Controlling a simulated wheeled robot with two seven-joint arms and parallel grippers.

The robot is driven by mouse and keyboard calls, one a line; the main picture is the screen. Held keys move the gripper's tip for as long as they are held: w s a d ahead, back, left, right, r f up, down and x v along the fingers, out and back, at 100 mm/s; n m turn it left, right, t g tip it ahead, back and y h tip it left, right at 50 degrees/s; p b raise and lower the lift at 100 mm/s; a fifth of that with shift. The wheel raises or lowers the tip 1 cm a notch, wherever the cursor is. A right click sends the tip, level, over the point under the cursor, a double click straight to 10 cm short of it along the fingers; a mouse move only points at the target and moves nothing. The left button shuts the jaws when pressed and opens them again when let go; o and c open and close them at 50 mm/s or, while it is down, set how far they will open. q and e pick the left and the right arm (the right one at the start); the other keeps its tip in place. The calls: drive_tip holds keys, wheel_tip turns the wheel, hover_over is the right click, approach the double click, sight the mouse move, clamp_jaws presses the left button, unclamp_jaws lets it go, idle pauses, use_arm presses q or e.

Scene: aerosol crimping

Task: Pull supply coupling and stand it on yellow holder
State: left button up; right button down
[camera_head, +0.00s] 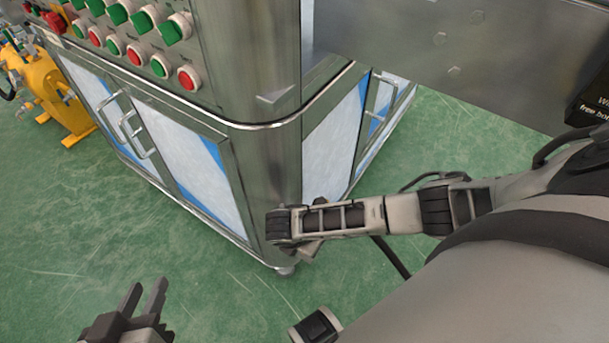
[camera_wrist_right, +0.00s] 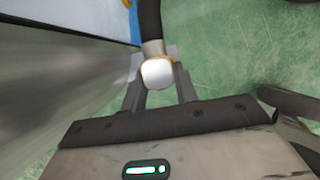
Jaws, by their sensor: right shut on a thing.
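The supply coupling (camera_wrist_right: 157,73) shows in the right wrist view as a pale, rounded metal end with a thin brass-coloured edge. A black hose (camera_wrist_right: 149,20) runs up from it. My right gripper (camera_wrist_right: 157,80) is shut on the coupling, with one finger on each side. In the head view the right gripper and the coupling are not clearly visible; my right arm reaches in front of the cabinet corner. My left gripper (camera_head: 146,287) is open and empty over the floor at the lower left. No yellow holder can be made out.
A steel cabinet (camera_head: 270,180) with white and blue doors and a panel of red and green buttons (camera_head: 140,35) fills the upper left. Yellow equipment (camera_head: 50,88) stands at the far left. Green floor (camera_head: 70,220) is clear in front of the cabinet.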

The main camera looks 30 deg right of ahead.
idle(0.7)
drive_tip(key=shift+p, duration=0.3)
drive_tip(key=shift+p, duration=0.3)
drive_tip(key=shift+f, duration=0.1)
idle(0.6)
drive_tip(key=c, duration=1)
unclamp_jaws()
